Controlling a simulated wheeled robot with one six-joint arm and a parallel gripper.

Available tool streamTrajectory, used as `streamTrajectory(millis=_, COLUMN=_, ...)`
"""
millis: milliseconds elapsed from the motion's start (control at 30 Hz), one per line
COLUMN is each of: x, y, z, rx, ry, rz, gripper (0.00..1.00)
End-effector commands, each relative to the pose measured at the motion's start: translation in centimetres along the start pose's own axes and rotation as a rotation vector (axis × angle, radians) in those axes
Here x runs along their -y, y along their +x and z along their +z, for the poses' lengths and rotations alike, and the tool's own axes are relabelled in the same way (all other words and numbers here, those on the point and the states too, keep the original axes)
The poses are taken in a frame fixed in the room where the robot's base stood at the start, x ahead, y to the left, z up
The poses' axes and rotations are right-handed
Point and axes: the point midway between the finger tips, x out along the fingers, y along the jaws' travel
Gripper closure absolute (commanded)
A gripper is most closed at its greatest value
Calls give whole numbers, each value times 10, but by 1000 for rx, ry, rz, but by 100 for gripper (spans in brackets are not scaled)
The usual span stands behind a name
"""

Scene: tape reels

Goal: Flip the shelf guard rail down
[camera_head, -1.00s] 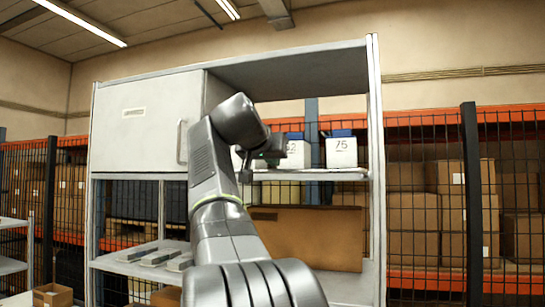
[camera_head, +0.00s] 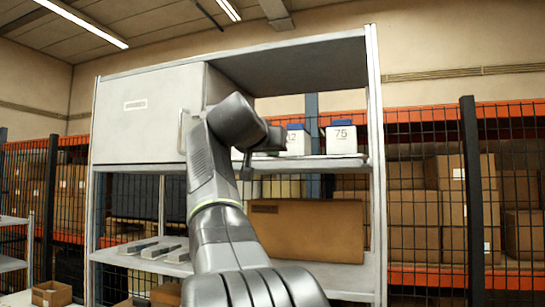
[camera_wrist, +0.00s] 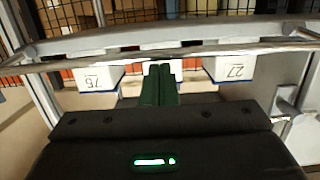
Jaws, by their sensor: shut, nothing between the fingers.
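The guard rail (camera_wrist: 200,52) is a thin metal bar running across the shelf front in the wrist view, where the labels appear upside down. It crosses near the bases of the white boxes, such as the box marked 75 (camera_wrist: 95,78). My gripper (camera_wrist: 160,70) has its dark green fingers together, empty, pointing at the middle box. The fingertips show close to the rail; I cannot tell whether they touch it. In the head view the shelf edge (camera_head: 318,160) shows right of my arm. My wrist hides the fingers and part of the rail there.
The cabinet door (camera_head: 140,115) with its handle (camera_head: 183,135) is left of my arm; a handle also shows in the wrist view (camera_wrist: 286,112). A shelf post (camera_head: 375,170) stands at right. Wire fencing stands behind.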

Motion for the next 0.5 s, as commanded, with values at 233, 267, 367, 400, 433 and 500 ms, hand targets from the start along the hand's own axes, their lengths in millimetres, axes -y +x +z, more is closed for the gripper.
streamTrajectory(millis=233, x=0, y=0, z=19, rx=-93, ry=0, rz=0, gripper=100)
streamTrajectory(millis=267, x=0, y=0, z=21, rx=-108, ry=0, rz=0, gripper=100)
streamTrajectory(millis=367, x=0, y=1, z=29, rx=-165, ry=-1, rz=1, gripper=100)
streamTrajectory(millis=400, x=0, y=1, z=31, rx=-188, ry=0, rz=1, gripper=100)
streamTrajectory(millis=433, x=0, y=1, z=32, rx=-205, ry=0, rz=1, gripper=100)
streamTrajectory(millis=500, x=0, y=1, z=35, rx=-244, ry=-1, rz=1, gripper=100)
